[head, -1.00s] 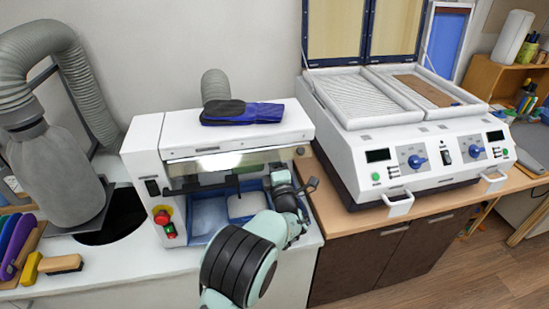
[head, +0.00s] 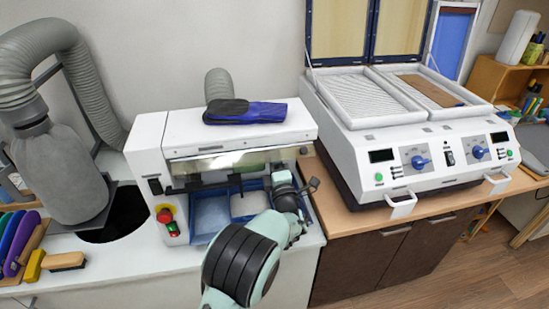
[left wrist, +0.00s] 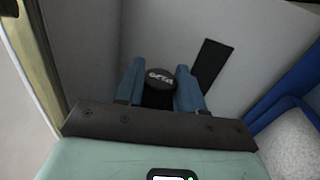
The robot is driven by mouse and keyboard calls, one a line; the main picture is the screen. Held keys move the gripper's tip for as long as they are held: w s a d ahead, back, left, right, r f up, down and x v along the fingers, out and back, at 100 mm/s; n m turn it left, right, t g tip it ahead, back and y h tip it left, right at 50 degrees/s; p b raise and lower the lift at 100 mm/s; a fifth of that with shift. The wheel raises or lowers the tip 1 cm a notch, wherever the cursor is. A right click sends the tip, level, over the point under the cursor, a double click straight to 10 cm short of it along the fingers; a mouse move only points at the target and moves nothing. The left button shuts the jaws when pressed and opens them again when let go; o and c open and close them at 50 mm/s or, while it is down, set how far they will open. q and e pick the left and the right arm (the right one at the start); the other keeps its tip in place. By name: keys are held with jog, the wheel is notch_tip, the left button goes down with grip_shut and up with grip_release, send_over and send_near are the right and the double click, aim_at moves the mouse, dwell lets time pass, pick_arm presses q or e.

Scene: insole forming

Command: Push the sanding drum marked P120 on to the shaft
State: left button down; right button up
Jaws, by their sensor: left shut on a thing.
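A black sanding drum (left wrist: 161,77) with pale lettering on its end sits between the two blue fingers in the left wrist view; the lettering looks like P120 but is small. My left gripper (left wrist: 160,90) is shut on it. In the head view my left wrist reaches into the right end of the white sanding machine (head: 142,160), and the fingers and drum are hidden there. A dark horizontal bar (head: 222,183) crosses the machine's opening; I cannot tell whether it is the shaft. Whether the drum touches a shaft is not visible. My right gripper is not in view.
Blue trays (head: 207,222) lie inside the machine opening. Dark blue insoles (head: 245,112) rest on its top. A red stop button (head: 165,215) is on its front left. A heating press (head: 420,175) stands close on the right, and a grey hose (head: 75,70) at the left.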

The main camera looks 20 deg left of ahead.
pick_arm(q)
jog(key=shift+a+r, duration=0.15)
jog(key=shift+r, duration=0.25)
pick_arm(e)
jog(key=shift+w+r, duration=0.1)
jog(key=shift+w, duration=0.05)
pick_arm(q)
jog(key=c, duration=0.6)
grip_release()
jog(key=shift+s, duration=0.1)
jog(key=shift+o, duration=0.4)
jog(key=shift+f, duration=0.15)
jog(key=shift+s+f, duration=0.1)
